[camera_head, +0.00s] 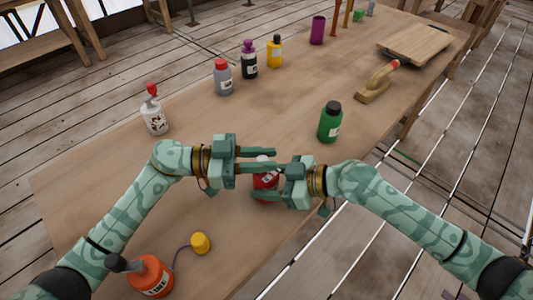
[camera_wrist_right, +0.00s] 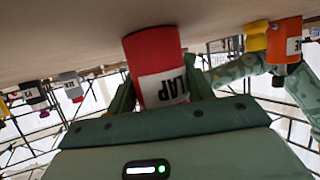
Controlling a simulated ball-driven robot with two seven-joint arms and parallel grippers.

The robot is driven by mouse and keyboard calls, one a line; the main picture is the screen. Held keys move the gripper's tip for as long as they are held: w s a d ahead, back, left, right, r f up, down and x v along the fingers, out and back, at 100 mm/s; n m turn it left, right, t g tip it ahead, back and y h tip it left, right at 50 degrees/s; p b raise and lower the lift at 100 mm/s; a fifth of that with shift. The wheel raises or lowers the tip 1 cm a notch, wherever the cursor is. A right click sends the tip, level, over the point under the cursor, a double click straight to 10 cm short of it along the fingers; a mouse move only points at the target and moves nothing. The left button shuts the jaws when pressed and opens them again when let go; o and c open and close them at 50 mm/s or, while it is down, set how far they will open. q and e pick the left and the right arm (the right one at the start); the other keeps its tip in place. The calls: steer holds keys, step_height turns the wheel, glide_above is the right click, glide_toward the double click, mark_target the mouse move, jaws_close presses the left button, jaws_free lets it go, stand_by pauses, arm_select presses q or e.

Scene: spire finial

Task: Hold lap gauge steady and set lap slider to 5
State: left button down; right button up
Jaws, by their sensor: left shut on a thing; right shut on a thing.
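The lap gauge is a red upright body (camera_head: 265,182) with a white label, near the front of the table. It also shows in the right wrist view (camera_wrist_right: 151,50), upside down, its label reading LAP. My right gripper (camera_head: 262,183) is shut on the red body from the right, with a finger on either side. My left gripper (camera_head: 266,160) is higher, reaching in from the left, and is shut at the top of the gauge. The gauge's top is mostly hidden by the left fingers. I cannot make out the slider or its number.
On the wooden table (camera_head: 110,185), a green bottle (camera_head: 330,122) stands behind my right gripper. An orange bottle (camera_head: 152,278) and a yellow piece (camera_head: 200,243) are at front left. A white bottle (camera_head: 154,118) and a grey bottle (camera_head: 223,78) stand farther back. The table's middle is clear.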

arm_select(q)
steer(key=c, duration=1.2)
jaws_free()
steer(key=shift+w, duration=0.1)
steer(key=shift+c, duration=0.2)
steer(key=a, duration=1.2)
steer(key=shift+s, duration=0.2)
arm_select(e)
steer(key=o, duration=1.1)
steer(key=shift+d, duration=0.1)
